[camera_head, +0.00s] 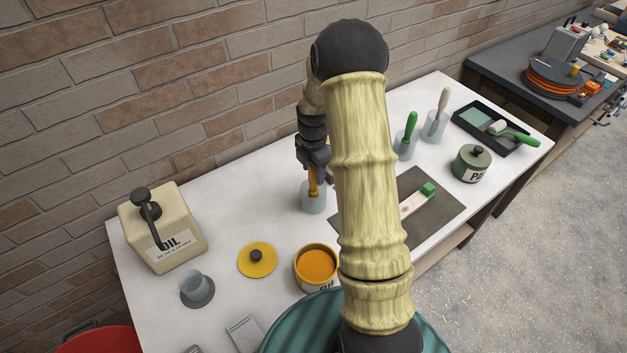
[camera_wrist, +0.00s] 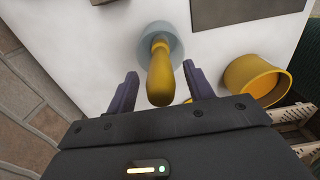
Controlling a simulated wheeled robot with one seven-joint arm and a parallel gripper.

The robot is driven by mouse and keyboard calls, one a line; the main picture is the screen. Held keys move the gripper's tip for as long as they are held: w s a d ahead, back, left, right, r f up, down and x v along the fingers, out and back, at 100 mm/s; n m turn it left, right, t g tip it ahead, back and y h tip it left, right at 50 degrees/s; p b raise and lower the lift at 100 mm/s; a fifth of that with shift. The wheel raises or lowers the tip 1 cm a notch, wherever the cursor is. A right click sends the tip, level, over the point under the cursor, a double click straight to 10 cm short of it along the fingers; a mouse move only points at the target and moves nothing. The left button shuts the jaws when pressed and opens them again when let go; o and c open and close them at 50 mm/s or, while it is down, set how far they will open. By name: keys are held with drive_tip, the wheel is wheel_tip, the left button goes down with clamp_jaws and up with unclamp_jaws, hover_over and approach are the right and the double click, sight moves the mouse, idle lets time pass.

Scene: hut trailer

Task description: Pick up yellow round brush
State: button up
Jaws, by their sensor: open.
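The yellow round brush stands handle-up in a clear cup (camera_head: 313,198) on the white table; its yellow handle (camera_head: 313,180) shows just under my gripper. In the wrist view the yellow handle (camera_wrist: 160,75) points up toward the camera, with the clear cup (camera_wrist: 174,34) around its lower end. My gripper (camera_wrist: 160,90) is open, with one dark finger on each side of the handle. I see gaps between the handle and both fingers. The bristles are hidden. In the head view my gripper (camera_head: 318,172) is above the cup, and its fingers are partly hidden.
An open can of orange paint (camera_head: 317,266) and its yellow lid (camera_head: 257,260) are in front. An oil can (camera_head: 163,228) stands left beside the brick wall. Green-handled (camera_head: 411,128) and pale-handled (camera_head: 441,105) brushes stand in cups to the right. A dark mat (camera_head: 440,214) lies nearer.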

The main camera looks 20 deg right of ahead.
drive_tip(key=shift+f, duration=0.8)
drive_tip(key=c, duration=1.1)
drive_tip(key=shift+o, duration=0.2)
drive_tip(key=shift+r, duration=0.15)
wheel_tip(320, 180, up, 10)
drive_tip(key=shift+f+b, duration=0.1)
drive_tip(key=shift+b, duration=1.15)
